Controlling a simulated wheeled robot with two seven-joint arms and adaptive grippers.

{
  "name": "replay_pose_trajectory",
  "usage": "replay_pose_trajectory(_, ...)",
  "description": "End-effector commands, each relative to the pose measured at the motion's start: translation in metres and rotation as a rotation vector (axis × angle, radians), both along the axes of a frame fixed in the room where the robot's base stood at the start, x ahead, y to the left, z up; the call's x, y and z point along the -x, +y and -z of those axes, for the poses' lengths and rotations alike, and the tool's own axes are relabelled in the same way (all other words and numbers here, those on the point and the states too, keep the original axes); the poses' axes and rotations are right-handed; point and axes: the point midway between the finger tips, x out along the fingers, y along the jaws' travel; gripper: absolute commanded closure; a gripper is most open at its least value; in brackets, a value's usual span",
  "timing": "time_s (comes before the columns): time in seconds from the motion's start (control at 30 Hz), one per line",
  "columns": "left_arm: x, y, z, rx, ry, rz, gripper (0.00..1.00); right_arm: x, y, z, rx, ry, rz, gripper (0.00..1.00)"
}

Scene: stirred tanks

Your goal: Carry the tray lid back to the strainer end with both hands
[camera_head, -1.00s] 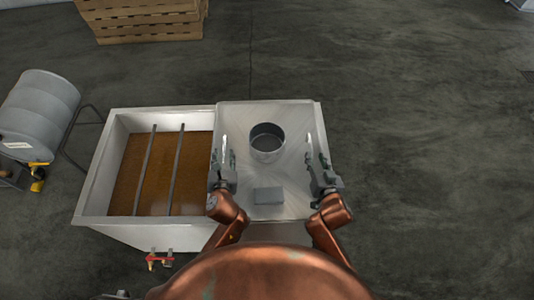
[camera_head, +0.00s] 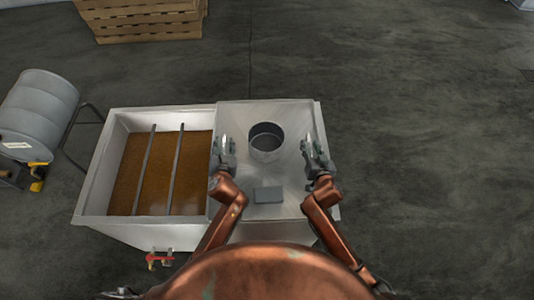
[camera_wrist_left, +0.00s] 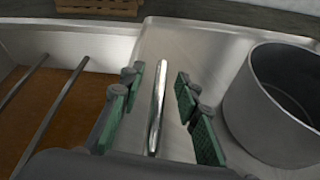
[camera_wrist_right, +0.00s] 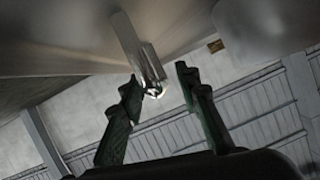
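The tray lid (camera_head: 285,115) is a flat brushed-steel plate over the right part of the tank. It has a shiny bar handle near each side. My left gripper (camera_head: 225,148) is open at the left handle. In the left wrist view the fingers (camera_wrist_left: 158,80) stand apart on either side of this bar (camera_wrist_left: 157,120). My right gripper (camera_head: 312,148) is open at the right handle. In the right wrist view the spread fingers (camera_wrist_right: 157,78) have the end of the right bar (camera_wrist_right: 138,50) between or just beyond their tips. Contact there cannot be told.
A round open metal pot (camera_head: 266,142) and a small grey block (camera_head: 268,195) are between my arms on the steel top. The tank's left part (camera_head: 97,170) holds brown liquid under two bars. A red-handled valve (camera_head: 153,260) sticks out in front.

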Motion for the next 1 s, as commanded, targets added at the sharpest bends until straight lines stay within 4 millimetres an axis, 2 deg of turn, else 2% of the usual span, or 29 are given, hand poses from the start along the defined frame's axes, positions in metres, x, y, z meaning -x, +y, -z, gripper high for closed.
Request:
replay_pose_trajectory(0.2, 0.0001, 0.0, 0.0001, 0.0, 0.0, 0.0, 0.71, 0.0002, 0.0001, -0.0001, 0.0, 0.0, 0.0, 0.71)
replay_pose_trajectory(0.63, 0.0004, 0.0002, 0.0002, 0.0, 0.0, 0.0, 1.0, 0.0004, 0.0, -0.0001, 0.0, 0.0, 0.0, 1.0)
replay_pose_trajectory(1.0, 0.0004, 0.0002, 0.0003, 0.0, 0.001, 0.0, 1.0, 0.0004, -0.0001, 0.0001, 0.0, 0.0, 0.0, 1.0)
